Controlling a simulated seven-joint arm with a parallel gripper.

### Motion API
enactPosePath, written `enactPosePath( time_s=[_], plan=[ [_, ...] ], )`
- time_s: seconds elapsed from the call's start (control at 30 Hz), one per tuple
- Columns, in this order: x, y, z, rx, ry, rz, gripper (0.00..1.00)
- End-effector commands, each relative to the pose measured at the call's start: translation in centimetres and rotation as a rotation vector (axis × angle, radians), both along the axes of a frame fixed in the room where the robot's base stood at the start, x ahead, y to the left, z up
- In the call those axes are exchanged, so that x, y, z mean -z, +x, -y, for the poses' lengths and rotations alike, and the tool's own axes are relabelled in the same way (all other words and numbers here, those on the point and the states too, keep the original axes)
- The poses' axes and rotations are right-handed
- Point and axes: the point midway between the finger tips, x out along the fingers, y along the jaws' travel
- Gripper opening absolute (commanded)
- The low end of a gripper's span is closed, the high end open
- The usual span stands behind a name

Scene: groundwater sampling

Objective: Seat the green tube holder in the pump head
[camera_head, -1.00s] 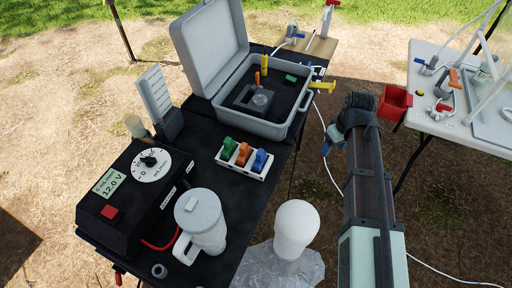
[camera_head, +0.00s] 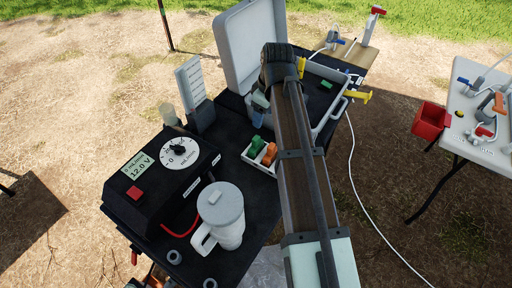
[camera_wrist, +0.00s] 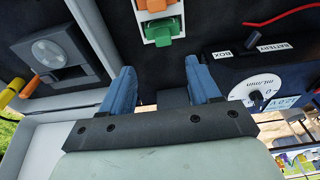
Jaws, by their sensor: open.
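The green tube holder (camera_head: 257,143) sits in a small white rack (camera_head: 248,157) on the dark table, beside an orange holder (camera_head: 269,155). In the wrist view the green holder (camera_wrist: 163,30) lies ahead of my fingertips, apart from them. My gripper (camera_wrist: 162,80) is open and empty, its two blue fingers spread. The grey block with a round clear part and an orange lever, seemingly the pump head (camera_wrist: 58,55), is in the open case at left in the wrist view. My arm hides it in the head view. The blue holder is hidden there too.
The grey case (camera_head: 331,121) stands at the table's back, its lid raised. A black control box (camera_head: 150,206) with a dial and a white lidded mug (camera_head: 222,215) are at the front left. A red bin (camera_head: 431,121) hangs by the white table at right.

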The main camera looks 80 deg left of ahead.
Motion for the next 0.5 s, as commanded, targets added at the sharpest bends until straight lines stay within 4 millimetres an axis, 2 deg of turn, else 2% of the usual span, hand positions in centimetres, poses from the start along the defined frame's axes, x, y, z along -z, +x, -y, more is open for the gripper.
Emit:
enactPosePath(
  time_s=[0.3, 0.5],
  plan=[
    [4.9, -0.6, -0.4, 0.000, -0.002, -0.001, 0.62],
    [7.2, -0.8, -0.7, 0.001, -0.002, 0.000, 0.62]
  ],
)
